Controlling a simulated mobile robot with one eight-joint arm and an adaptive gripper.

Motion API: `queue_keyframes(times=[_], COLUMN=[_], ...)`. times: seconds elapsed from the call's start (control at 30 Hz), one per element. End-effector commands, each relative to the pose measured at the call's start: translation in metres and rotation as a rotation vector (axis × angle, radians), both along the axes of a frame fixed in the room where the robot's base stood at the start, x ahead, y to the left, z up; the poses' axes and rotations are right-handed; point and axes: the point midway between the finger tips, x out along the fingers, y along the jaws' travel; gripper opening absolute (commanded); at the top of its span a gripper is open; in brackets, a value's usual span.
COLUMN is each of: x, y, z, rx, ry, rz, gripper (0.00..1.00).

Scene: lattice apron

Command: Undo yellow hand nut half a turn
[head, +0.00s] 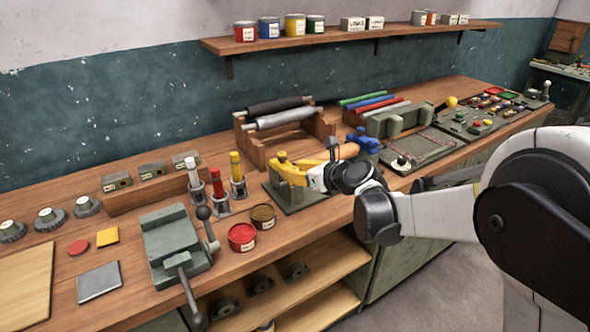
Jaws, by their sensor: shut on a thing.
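The yellow hand nut (284,158) sits on a grey-green fixture (297,199) near the front of the bench, in the head view. My gripper (309,172) reaches in from the right and is shut on the yellow nut. The fingertips are small here and partly merge with the nut, so the exact contact is hard to see. A blue hand nut (363,141) stands to the right behind my wrist, at the end of an orange cylinder (346,152).
Red and yellow-topped markers (237,172) and two open tins (242,236) stand left of the fixture. A lever press (177,245) is further left. A wooden rack with rollers (282,118) is behind. A control panel (480,116) lies right.

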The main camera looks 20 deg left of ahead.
Motion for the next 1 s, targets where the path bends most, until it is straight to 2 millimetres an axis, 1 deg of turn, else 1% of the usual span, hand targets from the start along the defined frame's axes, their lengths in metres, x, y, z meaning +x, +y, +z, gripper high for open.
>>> queue_keyframes(times=[0.03, 0.2, 0.3, 0.4, 0.67, 0.7, 0.73, 0.77, 1.0], x=[0.0026, 0.0028, 0.0024, 0.0015, 0.0009, 0.0009, 0.001, 0.001, 0.001], y=[-0.0021, -0.0014, -0.0013, -0.0011, -0.0008, -0.0008, -0.0009, -0.0009, -0.001], z=[0.0001, 0.0006, 0.0007, 0.0006, 0.0003, 0.0003, 0.0003, 0.0004, 0.0007], rx=[0.0, 0.002, 0.002, 0.003, 0.003, 0.003, 0.003, 0.004, 0.003], ry=[0.001, -0.001, -0.003, -0.004, -0.005, -0.005, -0.005, -0.004, -0.004], rz=[0.048, 0.23, 0.293, 0.319, 0.321, 0.321, 0.321, 0.32, 0.319], gripper=[0.0, 0.0, 0.0, 0.0, 0.0, 0.41, 0.5, 0.52, 0.52])
